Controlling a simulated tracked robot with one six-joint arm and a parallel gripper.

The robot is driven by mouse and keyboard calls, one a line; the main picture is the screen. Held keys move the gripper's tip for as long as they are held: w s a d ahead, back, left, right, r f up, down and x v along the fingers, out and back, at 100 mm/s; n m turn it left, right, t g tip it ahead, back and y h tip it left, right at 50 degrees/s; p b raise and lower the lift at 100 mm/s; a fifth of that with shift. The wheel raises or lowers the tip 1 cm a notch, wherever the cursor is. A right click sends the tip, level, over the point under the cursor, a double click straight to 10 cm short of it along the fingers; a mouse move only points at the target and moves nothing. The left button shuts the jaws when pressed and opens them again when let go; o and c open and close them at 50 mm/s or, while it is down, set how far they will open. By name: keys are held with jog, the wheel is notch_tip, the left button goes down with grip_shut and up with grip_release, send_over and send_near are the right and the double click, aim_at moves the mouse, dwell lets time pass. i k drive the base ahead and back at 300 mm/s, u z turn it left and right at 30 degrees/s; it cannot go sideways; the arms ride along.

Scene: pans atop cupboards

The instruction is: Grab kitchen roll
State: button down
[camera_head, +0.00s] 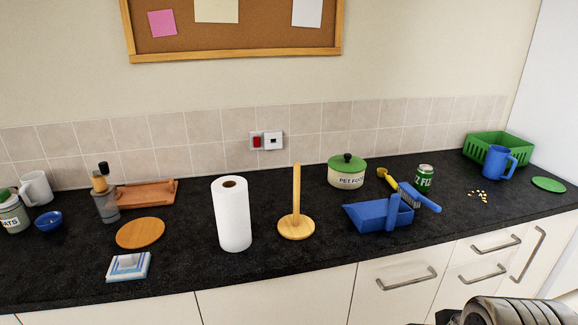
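The kitchen roll (232,218) is a white paper roll with a brown core. It stands upright on the black worktop, near the front edge and left of centre. A wooden roll holder (296,212), with a round base and an upright peg, stands empty to its right, apart from it. Part of my arm, grey and ribbed, shows at the bottom right corner, well away from the roll. My gripper's fingertips are not seen.
A blue dustpan (378,214) and brush (408,193) lie right of the holder, before a pet food pot (346,173). A round wooden board (140,232) and a blue-white box (129,267) lie left of the roll. Worktop beside the roll is clear.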

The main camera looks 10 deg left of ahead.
aim_at(230, 195)
jog(key=u, duration=0.35)
jog(key=k, duration=0.8)
jog(key=u, duration=0.5)
jog(key=k, duration=0.55)
jog(key=u, duration=0.9)
jog(key=i, duration=1.9)
jog(key=z, duration=0.5)
